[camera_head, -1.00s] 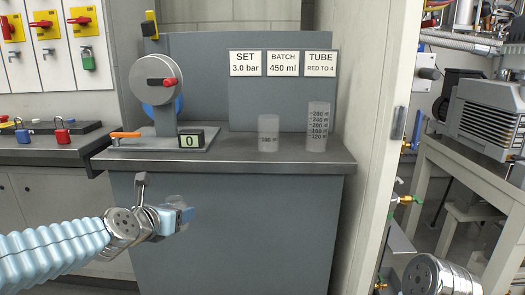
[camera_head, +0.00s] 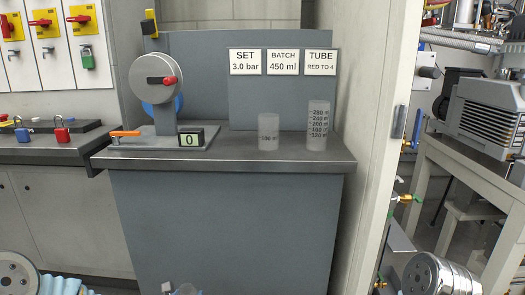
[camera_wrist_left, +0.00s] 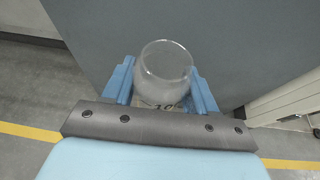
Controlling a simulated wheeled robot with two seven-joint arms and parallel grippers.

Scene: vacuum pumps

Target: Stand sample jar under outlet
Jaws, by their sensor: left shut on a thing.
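My left gripper (camera_wrist_left: 160,92) is shut on a clear, open-topped jar (camera_wrist_left: 165,65), which sits between its blue fingers in the left wrist view. Dark printing shows low on the jar, partly hidden by the gripper. In the head view only the top of the jar and a finger show at the bottom edge, in front of the grey cabinet and below the counter. The pump (camera_head: 157,80) stands on the counter's left part, with a grey round head, a red knob and an orange lever (camera_head: 125,133). I cannot make out which part is the outlet. My right gripper is not in view.
A small beaker (camera_head: 268,132) and a taller graduated beaker (camera_head: 318,125) stand on the counter (camera_head: 240,160). A display (camera_head: 190,139) reading 0 sits beside the pump. Padlocks lie at the left; a wall edge (camera_head: 375,130) bounds the right. The counter's front middle is clear.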

